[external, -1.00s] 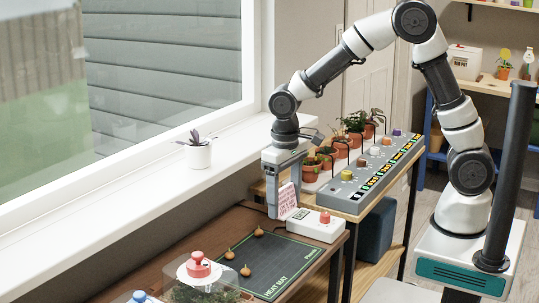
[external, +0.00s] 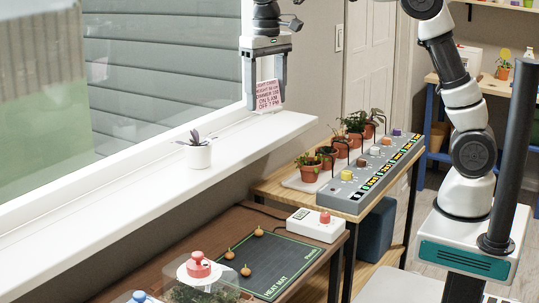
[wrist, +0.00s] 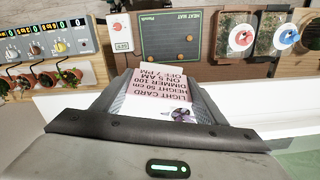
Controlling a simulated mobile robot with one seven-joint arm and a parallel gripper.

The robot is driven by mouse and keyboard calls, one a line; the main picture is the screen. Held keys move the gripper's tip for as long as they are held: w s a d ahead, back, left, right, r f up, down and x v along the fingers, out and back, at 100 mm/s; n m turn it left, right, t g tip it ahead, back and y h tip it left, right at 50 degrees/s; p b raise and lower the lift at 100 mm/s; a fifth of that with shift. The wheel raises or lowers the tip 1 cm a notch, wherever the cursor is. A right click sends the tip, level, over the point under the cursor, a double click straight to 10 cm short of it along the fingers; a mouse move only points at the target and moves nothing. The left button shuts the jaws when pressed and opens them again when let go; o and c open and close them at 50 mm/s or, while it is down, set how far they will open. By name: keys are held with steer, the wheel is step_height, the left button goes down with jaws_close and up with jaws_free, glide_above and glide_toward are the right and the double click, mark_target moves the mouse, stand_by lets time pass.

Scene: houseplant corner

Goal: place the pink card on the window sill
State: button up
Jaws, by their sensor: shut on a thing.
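The pink card (external: 268,96) with dark printed text is held between the fingers of my gripper (external: 264,98). In the external view it hangs upright just above the far end of the white window sill (external: 130,207); I cannot tell whether its lower edge touches the sill. In the wrist view the pink card (wrist: 168,82) sits between the fingers of my gripper (wrist: 160,95), its text upside down. The white sill also shows at the right of the wrist view (wrist: 285,113).
A white pot with a small plant (external: 198,155) stands on the sill, left of the card. Below are the heat mat (external: 265,262), its white controller (external: 316,225), several potted plants and a grey dimmer panel (external: 370,172). The sill between pot and card is clear.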

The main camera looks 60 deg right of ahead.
steer(key=w+d+m+p, duration=0.3)
steer(key=w+d+p, duration=0.1)
steer(key=w+p, duration=0.25)
steer(key=w+d+m+p, duration=0.2)
steer(key=w+d+p, duration=0.25)
steer(key=w, duration=0.35)
steer(key=shift+a+f+p, duration=0.15)
steer(key=shift+f, duration=3.95)
steer(key=shift+a+f+p, duration=0.15)
steer(key=shift+f, duration=3.9)
steer(key=shift+f, duration=0.15)
steer(key=o, duration=1.1)
steer(key=shift+c, duration=0.2)
